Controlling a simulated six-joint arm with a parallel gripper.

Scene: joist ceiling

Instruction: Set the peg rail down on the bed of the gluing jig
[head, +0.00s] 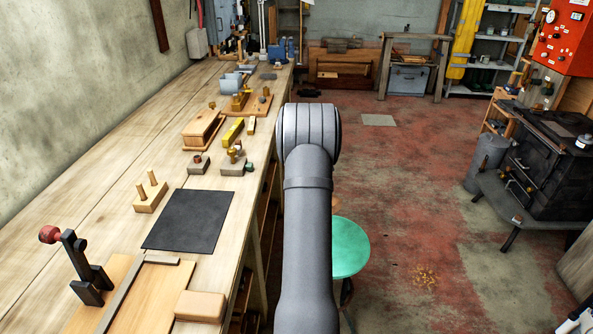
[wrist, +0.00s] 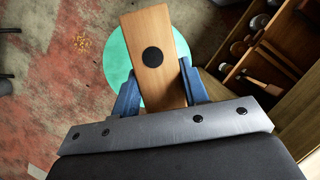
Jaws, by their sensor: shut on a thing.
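The peg rail (wrist: 150,28), a flat light-wood piece with a black round spot, is between the blue fingers of my gripper (wrist: 158,76) in the wrist view. My gripper is shut on it and holds it over the green stool, off the bench. Its pegs do not show in this view. In the head view my arm hides the gripper and the rail. The gluing jig (head: 120,272) lies at the near end of the bench. It has a wooden bed, grey fence strips and a red-knobbed clamp (head: 75,262). No rail lies on the visible bed.
A rounded wooden block (head: 200,306) sits at the jig's right side. Beyond the jig are a black mat (head: 190,222) and a block with two pegs (head: 151,193). A green stool (head: 348,246) stands beside the bench. Tools lie on a shelf (wrist: 275,50) at right.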

